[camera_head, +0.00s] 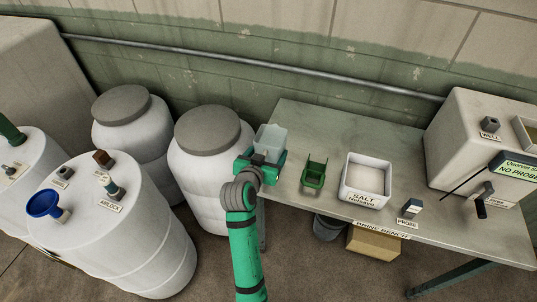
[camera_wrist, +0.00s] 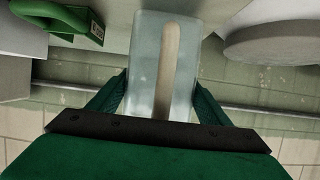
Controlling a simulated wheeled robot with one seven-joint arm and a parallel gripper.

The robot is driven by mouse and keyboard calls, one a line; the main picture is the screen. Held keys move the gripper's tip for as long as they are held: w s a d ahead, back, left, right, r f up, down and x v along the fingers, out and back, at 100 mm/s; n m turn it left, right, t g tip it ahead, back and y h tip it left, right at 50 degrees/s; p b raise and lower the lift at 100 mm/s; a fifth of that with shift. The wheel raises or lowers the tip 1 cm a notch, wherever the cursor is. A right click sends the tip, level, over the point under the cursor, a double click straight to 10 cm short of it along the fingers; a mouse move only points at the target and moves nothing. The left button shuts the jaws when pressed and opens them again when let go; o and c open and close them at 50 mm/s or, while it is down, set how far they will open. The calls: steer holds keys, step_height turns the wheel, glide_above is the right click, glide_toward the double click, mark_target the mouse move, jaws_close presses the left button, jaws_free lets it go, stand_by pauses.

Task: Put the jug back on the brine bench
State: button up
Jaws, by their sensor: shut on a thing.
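The jug (camera_head: 270,140) is a pale translucent box-shaped vessel. My gripper (camera_head: 264,163) is shut on it, at the left end of the brine bench (camera_head: 318,120). In the wrist view the jug (camera_wrist: 148,60) sits between the two green fingers (camera_wrist: 160,100), with a tan vertical strip on its face. The brine bench is a grey table with a "BRINE BENCH" label on its front edge. I cannot tell whether the jug's base touches the bench top; my gripper hides it.
On the bench stand a green holder (camera_head: 314,174), a white salt bin (camera_head: 366,182), a small probe block (camera_head: 411,207) and a large beige unit (camera_head: 470,135). Lidded white barrels (camera_head: 208,165) stand close on the left. Bench top behind the green holder is clear.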

steer(key=shift+f, duration=0.55)
steer(key=shift+f, duration=0.15)
steer(key=o, duration=1.6)
